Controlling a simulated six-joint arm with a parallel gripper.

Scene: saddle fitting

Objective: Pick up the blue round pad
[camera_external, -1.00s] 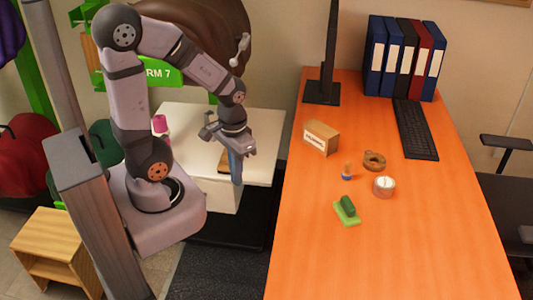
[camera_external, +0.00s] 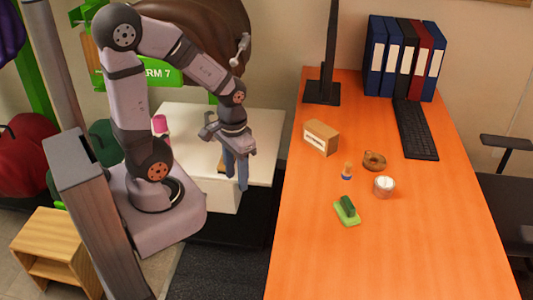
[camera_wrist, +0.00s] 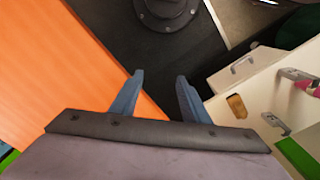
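The fingers point down, open and empty. The wrist view also shows my gripper (camera_wrist: 160,80) with its two blue-grey fingers apart and nothing between them. No blue pad shows in the wrist view.
The orange table (camera_external: 400,260) also holds a green block on a light green base (camera_external: 346,211), a white-topped round container (camera_external: 384,187), a brown ring (camera_external: 374,161), a cardboard box (camera_external: 321,138), a monitor, binders and a keyboard (camera_external: 415,129). The table's front is clear.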

